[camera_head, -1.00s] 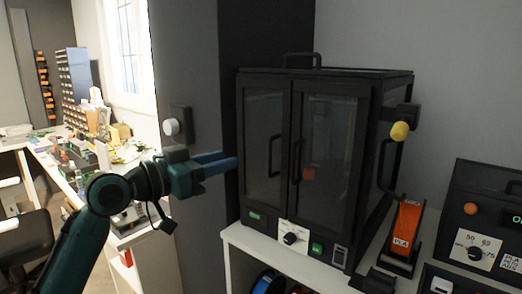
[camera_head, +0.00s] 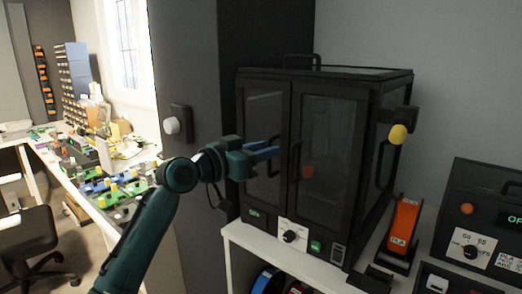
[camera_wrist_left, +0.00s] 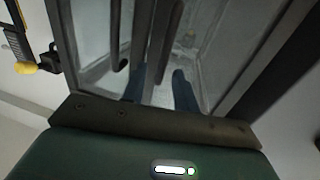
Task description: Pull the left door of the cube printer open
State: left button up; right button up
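The cube printer is a black-framed cabinet (camera_head: 366,150) with two glazed doors, both shut. Its left door (camera_head: 264,112) has a dark vertical bar handle near the centre post, partly covered by my fingers in the head view. My left gripper (camera_head: 270,153) is in front of this door, its blue fingers at the handle's height. In the left wrist view the gripper (camera_wrist_left: 159,84) has its fingers apart, and the left door handle (camera_wrist_left: 162,45) runs down towards the gap between them. I cannot tell whether they touch it. The right door (camera_head: 328,125) has its own handle. My right gripper is out of view.
The printer stands on a white bench (camera_head: 262,245). An orange spool holder (camera_head: 403,222) and a black dryer box (camera_head: 485,215) are to its right. A wall with a round white knob (camera_head: 171,125) is to its left. A cluttered bench lies far left.

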pick_arm(q)
grip_shut()
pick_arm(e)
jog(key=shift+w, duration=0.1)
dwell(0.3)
